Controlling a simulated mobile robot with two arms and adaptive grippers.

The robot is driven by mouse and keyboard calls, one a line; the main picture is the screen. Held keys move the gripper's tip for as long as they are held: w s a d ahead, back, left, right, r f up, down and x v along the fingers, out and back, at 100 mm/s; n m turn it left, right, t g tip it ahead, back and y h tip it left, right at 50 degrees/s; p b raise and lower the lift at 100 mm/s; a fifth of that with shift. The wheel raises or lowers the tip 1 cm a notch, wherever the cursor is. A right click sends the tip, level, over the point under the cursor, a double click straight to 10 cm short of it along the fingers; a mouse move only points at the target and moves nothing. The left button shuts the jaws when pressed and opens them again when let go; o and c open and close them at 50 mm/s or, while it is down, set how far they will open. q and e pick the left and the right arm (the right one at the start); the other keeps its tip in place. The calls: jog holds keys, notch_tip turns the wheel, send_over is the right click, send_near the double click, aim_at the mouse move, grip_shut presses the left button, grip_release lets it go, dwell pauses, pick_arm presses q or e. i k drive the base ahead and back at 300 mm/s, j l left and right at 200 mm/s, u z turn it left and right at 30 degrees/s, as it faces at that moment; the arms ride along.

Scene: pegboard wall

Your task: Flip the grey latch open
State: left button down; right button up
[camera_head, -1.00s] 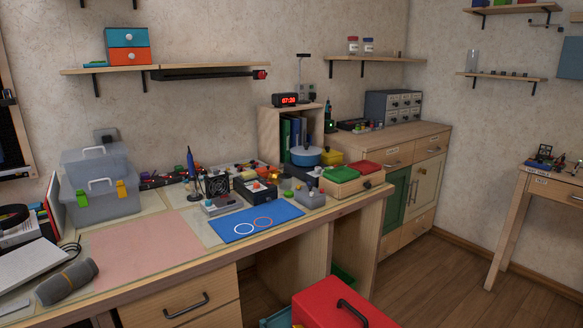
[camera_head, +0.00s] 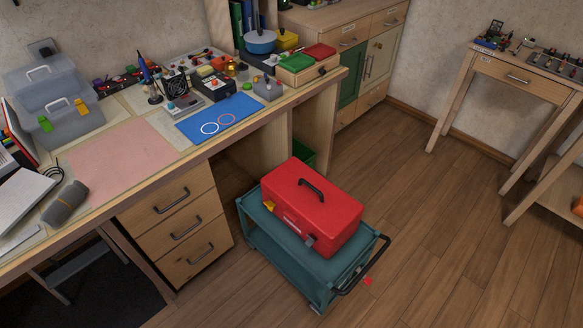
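A red toolbox (camera_head: 318,203) with a dark handle on its lid sits on a teal cart. Its lid is down. On its front side, a small grey latch (camera_head: 311,240) shows near the right end and a yellow latch (camera_head: 269,206) near the left end. The latches are too small to tell whether they are open or closed. Neither of my grippers is in view.
The teal cart (camera_head: 285,250) has a black push handle (camera_head: 362,268) on its right. A workbench with drawers (camera_head: 184,220) stands left of it, holding a clear case (camera_head: 60,100) and a blue mat (camera_head: 195,133). Wooden floor (camera_head: 450,250) right of the cart is free.

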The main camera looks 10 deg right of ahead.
aim_at(309, 241)
jog(key=i+j, duration=0.8)
jog(key=j, duration=0.15)
